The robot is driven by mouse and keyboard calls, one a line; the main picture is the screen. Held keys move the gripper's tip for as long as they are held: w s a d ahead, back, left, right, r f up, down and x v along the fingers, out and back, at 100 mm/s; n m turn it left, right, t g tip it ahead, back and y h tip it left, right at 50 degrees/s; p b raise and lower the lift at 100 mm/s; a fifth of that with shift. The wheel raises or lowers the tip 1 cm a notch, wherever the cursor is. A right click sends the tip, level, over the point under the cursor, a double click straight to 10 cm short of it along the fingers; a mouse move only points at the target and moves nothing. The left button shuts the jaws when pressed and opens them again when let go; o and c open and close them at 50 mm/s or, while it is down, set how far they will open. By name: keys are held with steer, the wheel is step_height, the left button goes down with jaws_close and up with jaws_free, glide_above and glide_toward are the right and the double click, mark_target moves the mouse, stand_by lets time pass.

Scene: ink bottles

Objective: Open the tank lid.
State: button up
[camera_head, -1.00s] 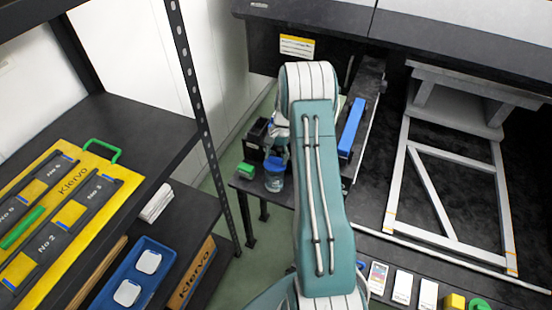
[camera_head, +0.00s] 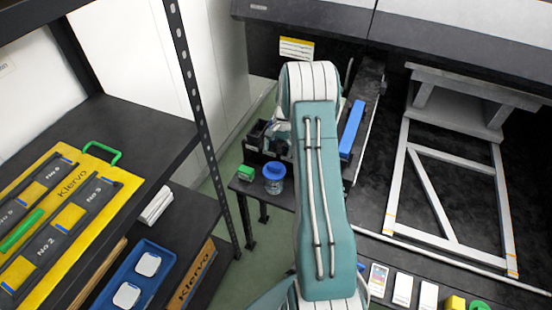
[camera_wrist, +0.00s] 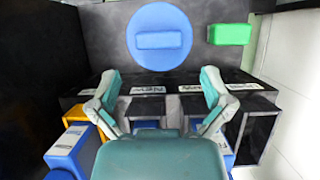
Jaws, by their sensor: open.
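A clear jar with a blue round lid (camera_head: 274,170) stands on the small black side table. In the wrist view the lid (camera_wrist: 159,42) is a blue disc with a raised bar, beyond my fingertips. A black box with compartments (camera_head: 256,136) stands behind the jar; in the wrist view its labelled front edge (camera_wrist: 150,82) lies under my fingers. I cannot tell for sure which part is the tank lid. My gripper (camera_wrist: 160,85) is open with nothing between its fingers, above the box and apart from the blue lid. In the head view my arm partly hides it.
A green block (camera_head: 246,172) lies left of the jar and also shows in the wrist view (camera_wrist: 230,34). A black shelf (camera_head: 150,135) stands at left. The large machine (camera_head: 440,40) is at right, with a blue bar (camera_head: 352,129) beside my arm.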

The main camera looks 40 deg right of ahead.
steer(key=v, duration=0.9)
steer(key=shift+w, duration=0.1)
step_height(320, 180, up, 10)
steer(key=n+t+h, duration=0.1)
steer(key=n+h, duration=0.1)
steer(key=n, duration=0.1)
glide_above(266, 168)
steer(key=s+a+r+n+t+h, duration=0.1)
steer(key=s+a+r+n+t, duration=0.15)
steer(key=s+a+r, duration=0.5)
steer(key=s+a+r+n+t, duration=0.2)
steer(key=s+a+n, duration=0.1)
steer(key=s+a, duration=0.3)
steer(key=s+a+r+n+t+h, duration=0.1)
steer(key=s+a+r+n+t, duration=0.1)
steer(key=s+a, duration=0.5)
steer(key=s+n, duration=0.1)
steer(key=s, duration=0.3)
steer(key=shift+a, duration=0.25)
